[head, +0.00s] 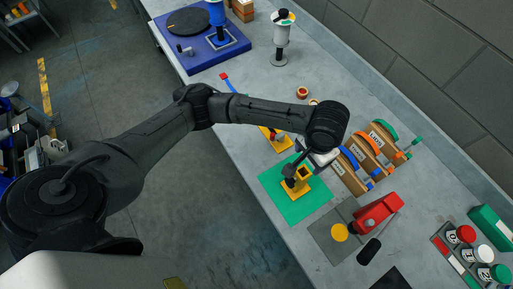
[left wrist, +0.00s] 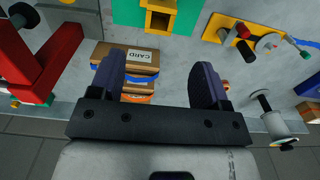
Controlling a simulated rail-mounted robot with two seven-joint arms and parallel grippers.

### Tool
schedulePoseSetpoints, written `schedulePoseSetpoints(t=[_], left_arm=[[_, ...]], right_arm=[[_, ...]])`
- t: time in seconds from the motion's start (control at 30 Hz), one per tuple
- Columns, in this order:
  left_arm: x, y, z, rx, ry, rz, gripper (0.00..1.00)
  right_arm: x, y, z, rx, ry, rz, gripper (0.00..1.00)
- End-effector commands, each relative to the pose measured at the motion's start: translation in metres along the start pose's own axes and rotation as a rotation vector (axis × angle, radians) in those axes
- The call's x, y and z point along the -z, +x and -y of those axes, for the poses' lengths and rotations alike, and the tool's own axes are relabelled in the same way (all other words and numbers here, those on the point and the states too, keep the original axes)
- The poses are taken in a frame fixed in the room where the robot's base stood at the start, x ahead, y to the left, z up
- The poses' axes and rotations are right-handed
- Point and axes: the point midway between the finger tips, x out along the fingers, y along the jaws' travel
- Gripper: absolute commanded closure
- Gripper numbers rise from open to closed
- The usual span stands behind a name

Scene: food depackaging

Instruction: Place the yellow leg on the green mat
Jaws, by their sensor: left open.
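The yellow leg (head: 302,190) stands on the green mat (head: 300,212), with its flat yellow base on the mat. In the left wrist view the yellow leg (left wrist: 159,18) shows at the top edge, in front of the green mat (left wrist: 126,12), and is partly cut off. My left gripper (head: 292,180) is close beside the leg's upper part. In the left wrist view the left gripper (left wrist: 158,72) has its two dark fingers wide apart, with nothing between them. The leg lies beyond the fingertips, apart from them. My right gripper is not in view.
Wooden card racks (head: 366,150) with coloured arches stand right of the mat. A red device (head: 376,212) on a grey plate is nearer the front. A yellow fixture (head: 275,138) lies behind the mat. Jars (head: 466,234) stand at the lower right, by the wall.

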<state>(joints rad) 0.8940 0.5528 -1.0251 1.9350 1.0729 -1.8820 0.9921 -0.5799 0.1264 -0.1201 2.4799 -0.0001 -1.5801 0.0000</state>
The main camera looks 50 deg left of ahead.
Motion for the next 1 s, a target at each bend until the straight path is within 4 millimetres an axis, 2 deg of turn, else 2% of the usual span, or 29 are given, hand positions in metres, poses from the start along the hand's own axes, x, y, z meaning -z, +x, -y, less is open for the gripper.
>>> schedulePoseSetpoints(t=[0.17, 0.27, 0.5, 0.6, 0.77, 0.87, 1.0], left_arm=[[-0.002, 0.003, -0.003, -0.009, 0.008, -0.002, 0.3], [-0.009, 0.014, -0.013, -0.044, 0.042, -0.014, 0.3], [-0.05, 0.055, -0.055, -0.216, 0.166, -0.127, 0.3], [-0.069, 0.069, -0.063, -0.271, 0.181, -0.193, 0.3], [-0.102, 0.091, -0.058, -0.301, 0.158, -0.286, 0.3], [-0.127, 0.104, -0.044, -0.278, 0.124, -0.329, 0.3], [-0.165, 0.12, -0.016, -0.199, 0.073, -0.356, 0.3]], right_arm=[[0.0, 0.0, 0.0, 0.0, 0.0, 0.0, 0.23], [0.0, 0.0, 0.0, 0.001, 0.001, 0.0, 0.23], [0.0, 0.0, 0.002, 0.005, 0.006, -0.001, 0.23], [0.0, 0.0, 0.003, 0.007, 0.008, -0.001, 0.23], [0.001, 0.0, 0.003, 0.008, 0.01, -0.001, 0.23], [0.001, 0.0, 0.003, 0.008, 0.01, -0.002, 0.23], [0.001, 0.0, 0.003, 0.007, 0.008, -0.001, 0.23]])
